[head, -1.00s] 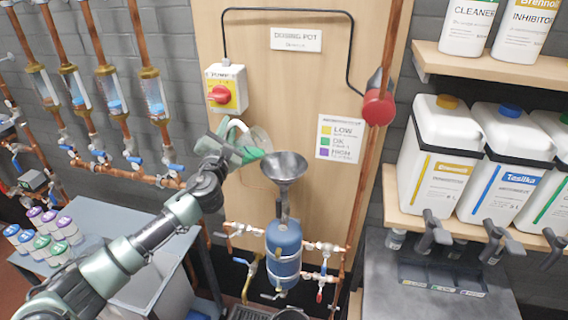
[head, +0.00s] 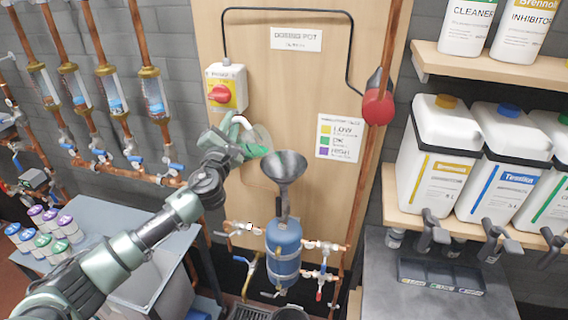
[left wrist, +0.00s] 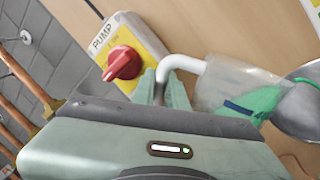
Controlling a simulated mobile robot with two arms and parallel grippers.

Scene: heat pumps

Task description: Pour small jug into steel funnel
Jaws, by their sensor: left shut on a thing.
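The small jug (head: 260,137) is clear with a white handle and holds green liquid. It is tilted, with its lower end toward the steel funnel (head: 285,167). My left gripper (head: 232,133) is shut on the jug's white handle, up and to the left of the funnel. In the left wrist view the jug (left wrist: 222,88) tips to the right and its green liquid lies near the mouth. The funnel (left wrist: 300,108) is at the right edge there, partly behind the jug. My right gripper is not in view.
The funnel stands on a blue dosing pot (head: 284,240) with valves and copper pipes around it. A red pump switch (head: 221,93) is on the board just above the gripper. Large white canisters (head: 435,150) fill the shelf at right.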

